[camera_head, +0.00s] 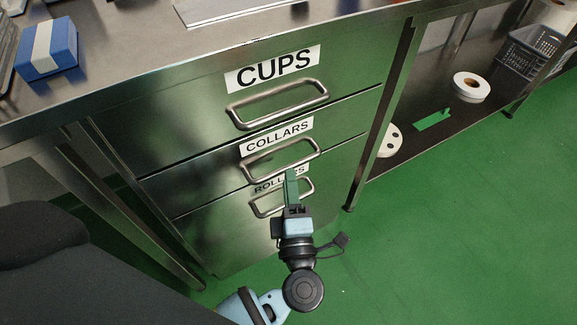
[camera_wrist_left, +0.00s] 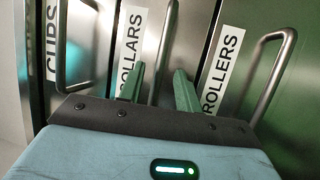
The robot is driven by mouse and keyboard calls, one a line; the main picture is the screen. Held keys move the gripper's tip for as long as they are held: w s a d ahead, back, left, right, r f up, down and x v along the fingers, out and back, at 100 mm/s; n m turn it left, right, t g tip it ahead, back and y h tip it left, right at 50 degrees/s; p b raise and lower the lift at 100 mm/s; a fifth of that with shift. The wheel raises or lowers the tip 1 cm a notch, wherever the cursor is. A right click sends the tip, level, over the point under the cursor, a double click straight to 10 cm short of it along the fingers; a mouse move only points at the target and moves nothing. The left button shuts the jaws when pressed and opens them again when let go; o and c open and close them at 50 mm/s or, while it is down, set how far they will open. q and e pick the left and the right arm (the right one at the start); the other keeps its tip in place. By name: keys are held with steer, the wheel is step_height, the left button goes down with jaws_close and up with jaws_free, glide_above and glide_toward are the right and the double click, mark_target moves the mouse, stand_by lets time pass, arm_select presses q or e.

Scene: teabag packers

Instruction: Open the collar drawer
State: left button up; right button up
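The collar drawer (camera_head: 200,172) is the middle steel drawer front, labelled COLLARS, and sits flush with the cabinet. Its bar handle (camera_head: 268,178) is below the label, and the handle also shows in the left wrist view (camera_wrist_left: 171,22). My left gripper (camera_head: 291,176) is at the right part of this handle, in front of the ROLLERS label. In the left wrist view its two green fingers (camera_wrist_left: 159,78) are apart, with the collar handle's bar lined up between them. I cannot tell whether the fingers touch the bar. My right gripper is not in view.
The CUPS drawer handle (camera_head: 278,105) is above and the ROLLERS drawer handle (camera_head: 268,212) is close below; both drawers look shut. A blue box (camera_head: 62,60) sits on the steel counter (camera_head: 130,60). A lower shelf at right holds a white roll (camera_head: 471,86). Green floor is free at right.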

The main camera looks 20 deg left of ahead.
mark_target(288, 166)
arm_select(q)
steer(key=shift+x, duration=2.2)
jaws_close()
